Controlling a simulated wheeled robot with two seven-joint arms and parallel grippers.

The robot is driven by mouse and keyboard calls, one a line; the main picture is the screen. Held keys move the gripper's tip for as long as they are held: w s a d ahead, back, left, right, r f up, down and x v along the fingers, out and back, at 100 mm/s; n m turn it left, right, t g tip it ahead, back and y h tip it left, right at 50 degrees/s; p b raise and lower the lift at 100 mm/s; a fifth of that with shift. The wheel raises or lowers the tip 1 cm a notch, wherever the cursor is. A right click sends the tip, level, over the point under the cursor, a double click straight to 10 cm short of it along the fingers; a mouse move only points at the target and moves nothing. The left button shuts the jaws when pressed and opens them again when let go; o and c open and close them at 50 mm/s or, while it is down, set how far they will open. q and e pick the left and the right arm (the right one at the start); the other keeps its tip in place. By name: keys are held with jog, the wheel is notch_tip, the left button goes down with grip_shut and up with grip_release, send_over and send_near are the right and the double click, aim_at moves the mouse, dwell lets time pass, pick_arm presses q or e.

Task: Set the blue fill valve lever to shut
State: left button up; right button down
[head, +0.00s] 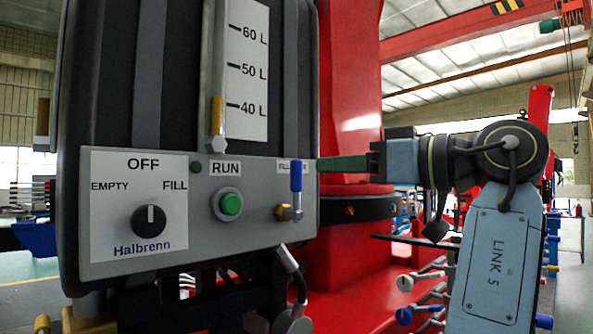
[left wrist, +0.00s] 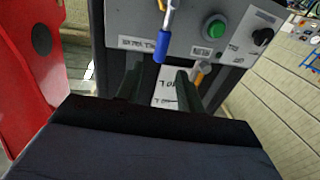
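The blue fill valve lever (head: 297,176) stands upright on a brass valve (head: 285,212) at the right end of the grey control panel. It also shows in the left wrist view (left wrist: 162,48), where the picture is upside down. My left gripper (head: 322,164) reaches in from the right, level with the lever's upper end. In the left wrist view its two dark fingers (left wrist: 158,72) are apart, with the lever's blue end at the gap between their tips. Nothing is gripped. The lever partly hides the fill valve label (head: 284,166) in the head view. My right gripper is not in view.
The grey panel (head: 250,232) carries a knob (head: 149,221) pointing to OFF and a green RUN button (head: 231,204). A red column (head: 349,85) rises behind. Several levers and hoses sit lower right.

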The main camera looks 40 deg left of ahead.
aim_at(302, 167)
pick_arm(q)
jog(key=a, duration=0.5)
jog(key=s+a, duration=0.1)
jog(key=a, duration=0.2)
jog(key=shift+a, duration=0.15)
grip_shut()
